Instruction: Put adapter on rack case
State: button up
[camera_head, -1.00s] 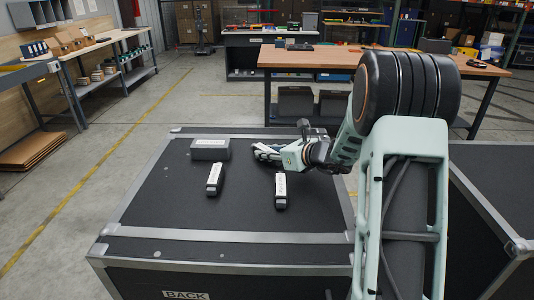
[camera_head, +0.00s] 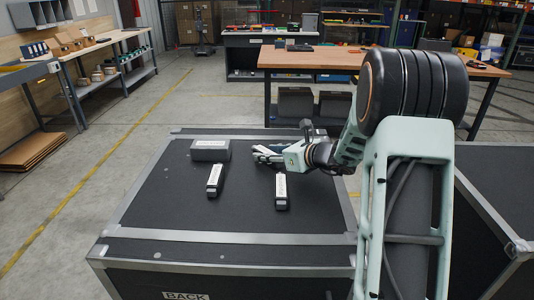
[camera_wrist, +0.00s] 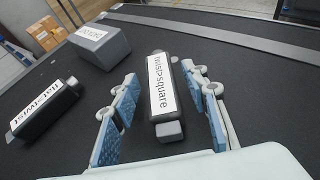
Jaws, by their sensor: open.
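My gripper (camera_head: 262,151) is open, low over the top of a black case (camera_head: 160,220) with metal edges. In the wrist view its two blue-padded fingers (camera_wrist: 162,112) stand on either side of a dark adapter (camera_wrist: 162,93) with a white label that seems to read "twist>square". I cannot tell whether they touch it. In the head view the gripper mostly hides this spot. Another labelled adapter (camera_head: 215,180) lies to the left; it also shows in the wrist view (camera_wrist: 40,108). A further one (camera_head: 281,191) lies nearer the front. The case's front label (camera_head: 186,296) looks like "BACK" or "RACK".
A grey box (camera_head: 210,151) with a white label sits at the case's back left, also in the wrist view (camera_wrist: 100,46). A second black case (camera_head: 490,210) stands at the right. A wooden workbench (camera_head: 310,59) is behind. The case top's front left is clear.

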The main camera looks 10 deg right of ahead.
jog(key=v, duration=1.1)
jog(key=shift+d, duration=0.1)
